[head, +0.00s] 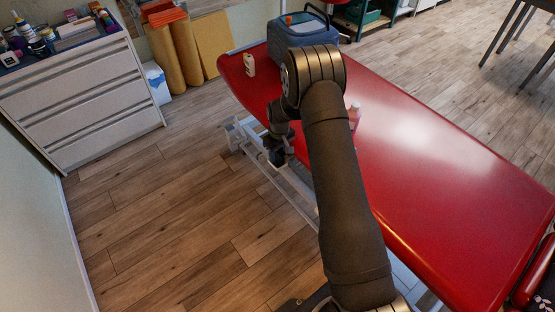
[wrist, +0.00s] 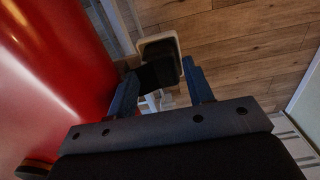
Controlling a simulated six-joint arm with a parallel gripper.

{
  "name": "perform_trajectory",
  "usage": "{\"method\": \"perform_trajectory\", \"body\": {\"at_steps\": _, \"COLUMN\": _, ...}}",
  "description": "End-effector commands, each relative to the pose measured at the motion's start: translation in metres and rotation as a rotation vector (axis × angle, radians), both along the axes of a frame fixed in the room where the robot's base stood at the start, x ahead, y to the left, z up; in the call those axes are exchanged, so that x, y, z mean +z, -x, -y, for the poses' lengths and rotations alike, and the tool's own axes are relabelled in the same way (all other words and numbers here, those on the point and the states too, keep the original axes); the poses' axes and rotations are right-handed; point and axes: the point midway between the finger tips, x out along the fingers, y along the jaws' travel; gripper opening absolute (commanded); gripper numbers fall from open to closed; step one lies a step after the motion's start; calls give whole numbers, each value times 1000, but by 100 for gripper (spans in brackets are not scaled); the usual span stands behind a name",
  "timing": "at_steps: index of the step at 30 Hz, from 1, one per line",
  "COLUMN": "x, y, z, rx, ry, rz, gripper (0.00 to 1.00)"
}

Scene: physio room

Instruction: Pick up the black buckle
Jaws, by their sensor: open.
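A dark black piece (wrist: 158,72) shows beyond and between my fingertips in the wrist view, beside the red table's edge. It looks like the black buckle, but its outline is too dark to be sure. My gripper (wrist: 160,84) is open, with a blue-grey finger on each side of the view and nothing clearly held. In the head view my gripper (head: 278,152) hangs down beside the long left edge of the red treatment table (head: 440,190). The buckle cannot be told apart from the gripper there.
A white table frame (head: 290,180) runs under the table near my gripper. On the table are a blue bag (head: 300,32), a cream bottle (head: 249,65) and a pinkish bottle (head: 354,116) beside my arm. A white drawer cabinet (head: 80,95) stands left. The wooden floor between is clear.

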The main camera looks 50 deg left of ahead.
Motion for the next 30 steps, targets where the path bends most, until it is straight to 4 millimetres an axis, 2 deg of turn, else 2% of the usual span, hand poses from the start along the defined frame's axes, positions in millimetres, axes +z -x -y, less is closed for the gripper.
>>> {"method": "perform_trajectory", "body": {"at_steps": 3, "x": -19, "y": 1, "z": 1, "rx": 0, "ry": 1, "rz": 0, "gripper": 47}}
{"method": "perform_trajectory", "body": {"at_steps": 6, "x": -28, "y": 1, "z": 1, "rx": 0, "ry": 0, "rz": 1, "gripper": 47}}
{"method": "perform_trajectory", "body": {"at_steps": 12, "x": -29, "y": 0, "z": 1, "rx": -1, "ry": -1, "rz": 1, "gripper": 47}}
{"method": "perform_trajectory", "body": {"at_steps": 13, "x": -29, "y": 0, "z": 1, "rx": -1, "ry": -1, "rz": 1, "gripper": 45}}
{"method": "perform_trajectory", "body": {"at_steps": 18, "x": -29, "y": 0, "z": 1, "rx": -1, "ry": -1, "rz": 1, "gripper": 12}}
{"method": "perform_trajectory", "body": {"at_steps": 26, "x": -27, "y": 0, "z": 0, "rx": -1, "ry": -2, "rz": 1, "gripper": 12}}
{"method": "perform_trajectory", "body": {"at_steps": 30, "x": -15, "y": 0, "z": -1, "rx": -1, "ry": -4, "rz": 2, "gripper": 12}}
